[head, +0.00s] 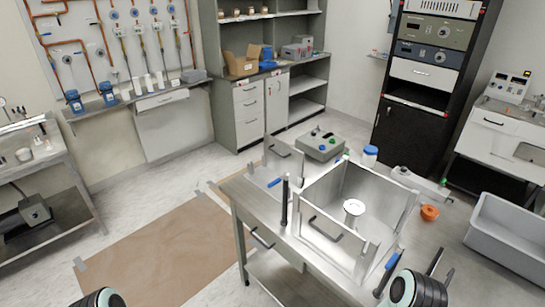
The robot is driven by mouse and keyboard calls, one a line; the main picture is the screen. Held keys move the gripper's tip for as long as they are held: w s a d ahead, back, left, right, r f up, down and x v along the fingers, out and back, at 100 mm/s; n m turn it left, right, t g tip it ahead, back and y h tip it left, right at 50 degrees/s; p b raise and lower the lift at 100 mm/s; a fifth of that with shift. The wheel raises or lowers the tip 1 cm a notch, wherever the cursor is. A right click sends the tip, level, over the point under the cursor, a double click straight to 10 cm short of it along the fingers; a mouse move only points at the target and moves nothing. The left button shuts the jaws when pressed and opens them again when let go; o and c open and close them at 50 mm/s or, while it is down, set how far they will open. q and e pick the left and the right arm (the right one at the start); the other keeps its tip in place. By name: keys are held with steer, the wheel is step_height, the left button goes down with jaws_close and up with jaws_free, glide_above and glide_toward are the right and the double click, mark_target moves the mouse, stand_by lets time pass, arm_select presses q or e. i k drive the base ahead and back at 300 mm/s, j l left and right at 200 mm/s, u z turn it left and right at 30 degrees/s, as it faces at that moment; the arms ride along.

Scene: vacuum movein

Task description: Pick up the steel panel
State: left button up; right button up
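A steel panel with a dark bar handle (325,231) stands upright as the front side of an open-topped steel box on the steel table. Another upright steel panel with a small dark handle (284,160) stands behind the box's left side. I cannot tell which of the two is the task's panel. Only a rounded end of my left arm shows at the bottom left; its gripper is out of view. My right arm comes in at the bottom right, beside the box's front right corner. Dark prongs that look like my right gripper (446,263) show there, apart from both panels.
The steel table (238,195) also bears a grey control box (319,146), a blue-lidded jar (370,156) and an orange item (429,212). A white dish (354,207) is inside the steel box. A grey bin (508,236) stands at right. The brown floor sheet (160,250) is clear.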

mark_target(281, 158)
steer(key=i+j+z, duration=0.1)
steer(key=j, duration=0.25)
steer(key=i+j, duration=0.3)
steer(key=i+j+z, duration=0.15)
steer(key=j, duration=0.25)
steer(key=i+j+z, duration=0.1)
steer(key=i+j, duration=0.15)
steer(key=j, duration=0.15)
steer(key=i+j, duration=0.15)
steer(key=j, duration=0.25)
steer(key=i+j+z, duration=0.15)
steer(key=j, duration=0.2)
steer(key=i+j+z, duration=0.1)
steer(key=j, duration=0.35)
steer(key=i+j, duration=0.2)
steer(key=j, duration=0.2)
steer(key=z, duration=0.05)
